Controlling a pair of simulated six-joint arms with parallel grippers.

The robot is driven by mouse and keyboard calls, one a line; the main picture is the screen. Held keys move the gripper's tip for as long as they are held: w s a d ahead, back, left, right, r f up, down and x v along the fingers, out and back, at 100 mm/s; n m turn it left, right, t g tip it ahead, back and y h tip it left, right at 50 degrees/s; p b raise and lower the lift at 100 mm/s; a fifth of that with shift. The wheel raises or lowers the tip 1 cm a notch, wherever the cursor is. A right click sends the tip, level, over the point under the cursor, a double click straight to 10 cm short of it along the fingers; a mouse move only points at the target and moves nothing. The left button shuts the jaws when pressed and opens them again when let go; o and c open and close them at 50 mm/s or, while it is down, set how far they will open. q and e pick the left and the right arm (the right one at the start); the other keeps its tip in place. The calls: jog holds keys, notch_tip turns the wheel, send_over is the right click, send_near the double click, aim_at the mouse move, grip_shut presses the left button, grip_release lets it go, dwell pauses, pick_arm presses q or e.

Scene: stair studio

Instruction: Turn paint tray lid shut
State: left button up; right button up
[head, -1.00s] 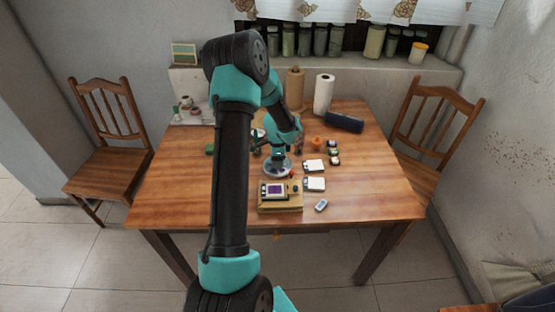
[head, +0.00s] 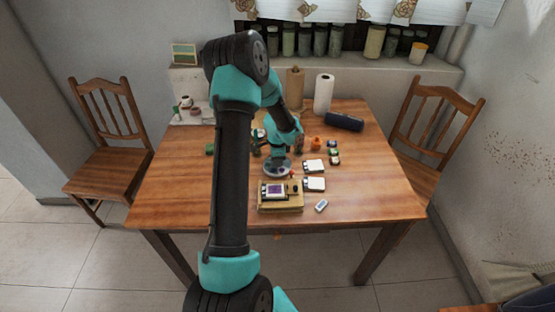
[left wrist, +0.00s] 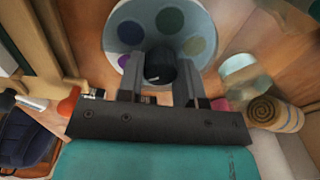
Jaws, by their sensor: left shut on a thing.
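The paint tray (head: 277,174) is a round, pale dish on the wooden table, just behind a tan box. In the left wrist view its round face (left wrist: 168,42) shows purple, green, blue and olive colour spots. A dark round knob (left wrist: 160,68) stands at its near middle. My left gripper (head: 279,161) comes down over the tray from above. In the left wrist view its two fingers (left wrist: 160,80) are shut on the dark knob, one on each side. I cannot tell how far the lid is turned. My right gripper is not in view.
The tan box (head: 280,207) with a purple-faced device stands in front of the tray. White cards (head: 314,184) and small dark jars (head: 334,152) lie to the right. An orange item (head: 317,144), paper roll (head: 324,95) and dark roll (head: 344,122) are behind. The table's right front is mostly clear.

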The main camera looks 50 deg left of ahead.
pick_arm(q)
jog(key=shift+n, duration=0.4)
jog(key=n, duration=1.1)
dwell(0.3)
jog(key=o, duration=0.9)
jog(key=shift+r, duration=0.1)
notch_tip(320, 180, up, 17)
jog(key=shift+w+d+r, duration=0.1)
jog(key=shift+w+d, duration=0.05)
dwell(0.3)
